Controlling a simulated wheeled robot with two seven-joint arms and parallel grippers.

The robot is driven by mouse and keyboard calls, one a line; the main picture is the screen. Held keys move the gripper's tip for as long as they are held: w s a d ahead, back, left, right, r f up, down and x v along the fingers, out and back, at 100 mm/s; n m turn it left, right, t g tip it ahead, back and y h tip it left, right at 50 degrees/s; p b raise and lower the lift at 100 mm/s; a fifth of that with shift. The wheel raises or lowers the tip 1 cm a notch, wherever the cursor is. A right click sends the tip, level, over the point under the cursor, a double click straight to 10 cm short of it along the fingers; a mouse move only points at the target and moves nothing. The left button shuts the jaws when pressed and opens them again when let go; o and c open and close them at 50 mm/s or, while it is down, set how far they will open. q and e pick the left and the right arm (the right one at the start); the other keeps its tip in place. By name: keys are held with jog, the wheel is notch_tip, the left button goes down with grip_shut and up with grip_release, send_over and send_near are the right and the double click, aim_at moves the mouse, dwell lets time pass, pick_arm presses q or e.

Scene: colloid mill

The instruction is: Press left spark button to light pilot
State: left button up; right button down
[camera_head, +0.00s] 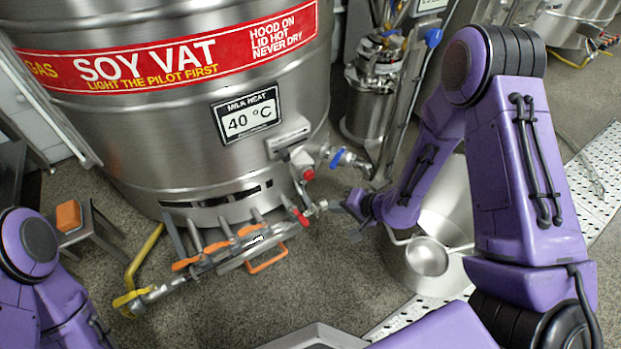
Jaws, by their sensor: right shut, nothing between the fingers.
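The steel soy vat (150,125) stands at the upper left, with a gas burner manifold (225,252) low in front of it. The manifold carries several orange lever handles (217,247). A small red part (301,216) shows at its right end; I cannot tell whether it is a spark button. No clearly marked left spark button shows. My right gripper (338,206) is shut and empty, just right of that red part, pointing left. I cannot tell whether its tips touch anything. My left arm shows at the left edge, but its gripper is out of view.
A drain valve with a red knob (308,174) and a blue handle (338,158) juts out above my right gripper. A steel pot (450,215) with a ladle (427,257) stands behind my right forearm. A yellow hose (143,258) runs left of the manifold. Floor in front is clear.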

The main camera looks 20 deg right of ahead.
aim_at(309, 175)
pick_arm(q)
jog(key=shift+f+b, duration=0.45)
pick_arm(e)
jog(key=w+a, duration=0.1)
jog(key=w, duration=0.7)
jog(key=shift+w+a, duration=0.2)
jog(key=shift+w, duration=0.15)
pick_arm(q)
jog(key=shift+r, duration=0.1)
dwell(1.3)
jog(key=shift+r+p, duration=0.4)
jog(key=shift+p, duration=0.1)
pick_arm(e)
jog(key=shift+w+a, duration=0.1)
jog(key=shift+w, duration=0.3)
